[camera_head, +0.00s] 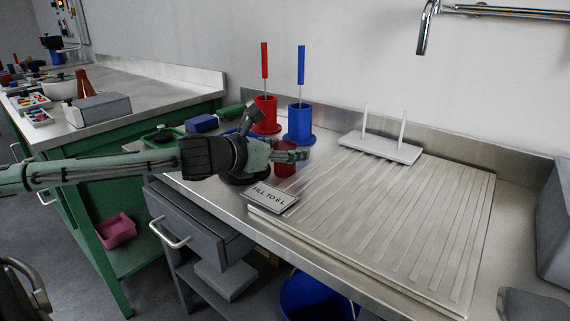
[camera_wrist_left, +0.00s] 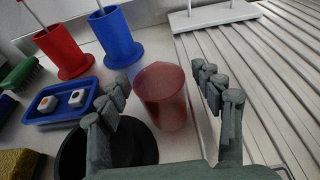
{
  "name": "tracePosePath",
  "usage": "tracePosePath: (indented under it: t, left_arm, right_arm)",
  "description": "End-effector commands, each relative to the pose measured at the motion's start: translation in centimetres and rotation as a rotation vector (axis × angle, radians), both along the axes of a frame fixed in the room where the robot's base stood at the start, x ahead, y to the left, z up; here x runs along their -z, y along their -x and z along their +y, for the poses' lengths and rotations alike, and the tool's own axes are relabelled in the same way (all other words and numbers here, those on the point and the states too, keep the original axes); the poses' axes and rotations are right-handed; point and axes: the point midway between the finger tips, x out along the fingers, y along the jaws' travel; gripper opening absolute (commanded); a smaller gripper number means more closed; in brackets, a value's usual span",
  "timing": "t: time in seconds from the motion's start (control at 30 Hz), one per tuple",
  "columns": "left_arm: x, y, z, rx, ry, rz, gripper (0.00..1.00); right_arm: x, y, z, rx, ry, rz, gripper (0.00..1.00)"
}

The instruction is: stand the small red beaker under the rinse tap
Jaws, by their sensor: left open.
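The small red beaker (camera_head: 286,163) is translucent and stands upright on the metal counter, left of the ribbed drainboard. In the left wrist view the beaker (camera_wrist_left: 161,94) stands between the spread fingers of my left gripper (camera_wrist_left: 168,100), with gaps on both sides. In the head view my left gripper (camera_head: 288,155) reaches it from the left and hides part of it. The rinse tap (camera_head: 424,36) is a chrome spout on the wall at the upper right.
A red holder (camera_head: 266,114) and a blue holder (camera_head: 298,123) with brushes stand behind the beaker. A white rack (camera_head: 380,148) sits at the drainboard's back. A sign (camera_head: 270,196) reading "FILL TO 6 L" lies in front. The ribbed drainboard (camera_head: 400,215) is otherwise bare.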

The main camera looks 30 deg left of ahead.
Motion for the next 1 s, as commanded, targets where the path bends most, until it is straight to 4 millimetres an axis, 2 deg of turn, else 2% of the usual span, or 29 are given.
tracePosePath:
  t: [0.13, 0.17, 0.47, 0.57, 0.77, 0.93, 1.0]
  left_arm:
    - [0.0, 0.0, 0.0, 0.0, 0.0, 0.0, 0.66]
    - [0.0, 0.0, 0.0, 0.0, 0.0, 0.0, 0.64]
    - [0.0, 0.0, 0.0, 0.0, 0.0, 0.0, 0.27]
    - [0.0, 0.0, 0.0, 0.001, 0.0, 0.0, 0.22]
    - [-0.1, 0.0, 0.0, 0.0, 0.0, 0.0, 0.22]
    - [-1.0, 0.0, 0.0, 0.0, -0.001, 0.001, 0.22]
    - [-1.9, 0.0, 0.0, 0.001, -0.004, 0.001, 0.22]
  right_arm:
    - [0.0, 0.0, 0.0, 0.0, 0.0, 0.0, 0.31]
    - [0.0, 0.0, 0.0, 0.0, 0.0, 0.0, 0.31]
    - [0.0, 0.0, 0.0, 0.0, 0.001, 0.0, 0.31]
    - [0.0, 0.0, 0.0, 0.0, 0.001, 0.0, 0.31]
    - [0.0, 0.0, 0.0, 0.0, 0.0, 0.0, 0.31]
    - [-0.1, -0.1, 0.0, -0.002, -0.003, -0.006, 0.31]
    - [1.2, -0.1, 0.1, -0.002, -0.008, 0.007, 0.31]
